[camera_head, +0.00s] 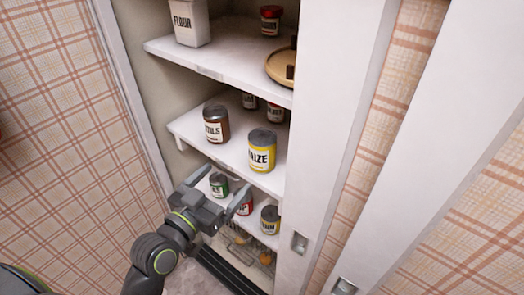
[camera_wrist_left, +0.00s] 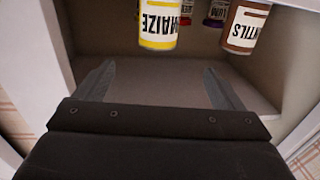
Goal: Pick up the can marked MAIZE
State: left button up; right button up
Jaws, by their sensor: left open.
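The MAIZE can (camera_head: 262,150), yellow with a white label and a grey top, stands upright on the middle shelf (camera_head: 245,175), towards its right front. In the left wrist view the MAIZE can (camera_wrist_left: 159,25) appears upside down at the top edge, partly cut off, beyond the fingertips and centred between them. My left gripper (camera_head: 229,178) is open and empty, below and to the left of the can in the head view, in front of the shelves. Its two fingers also show spread apart in the left wrist view (camera_wrist_left: 159,68). My right gripper is not in view.
A brown can marked with an ending "TILS" (camera_head: 216,123) stands left of the MAIZE can. Small jars (camera_head: 274,112) stand behind. Lower cans (camera_head: 270,219) sit near the gripper. The upper shelf (camera_head: 235,65) holds a flour container (camera_head: 188,22). A white door panel (camera_head: 330,110) borders the right.

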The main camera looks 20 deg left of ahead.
aim_at(262, 140)
pick_arm(q)
jog(key=p+x, duration=0.2)
jog(key=x, duration=0.9)
jog(key=shift+d, duration=0.1)
jog(key=x, duration=0.2)
jog(key=p+x, duration=0.1)
jog(key=x, duration=0.1)
jog(key=shift+d+r, duration=0.2)
jog(key=shift+w+d+f, duration=0.1)
jog(key=shift+w+d, duration=0.05)
jog(key=shift+w, duration=0.5)
jog(key=c, duration=1.3)
